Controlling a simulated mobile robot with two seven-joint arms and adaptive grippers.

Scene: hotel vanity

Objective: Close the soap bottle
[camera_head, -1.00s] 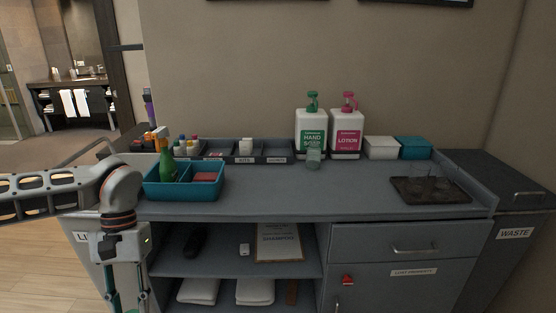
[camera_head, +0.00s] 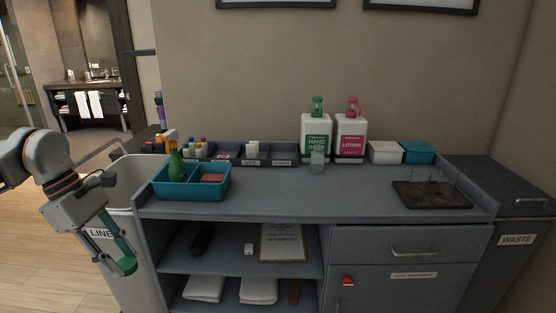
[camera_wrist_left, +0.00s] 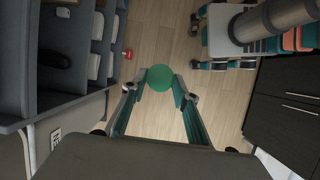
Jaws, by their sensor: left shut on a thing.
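The white hand soap bottle (camera_head: 315,137) with a green label and green pump top (camera_head: 317,106) stands upright at the back of the counter in the head view. My left gripper (camera_head: 120,258) hangs at the far left, in front of the cart's left end and well away from the bottle. It is shut on a round green thing (camera_wrist_left: 160,78), which shows between its fingertips in the left wrist view. What this green thing is, I cannot tell for sure. My right gripper is not in view.
A pink lotion bottle (camera_head: 351,138) stands right of the soap. A teal caddy (camera_head: 194,193) holding a green bottle (camera_head: 176,166) sits at the counter's left. A dark tray (camera_head: 431,203) lies at right; the counter middle is clear.

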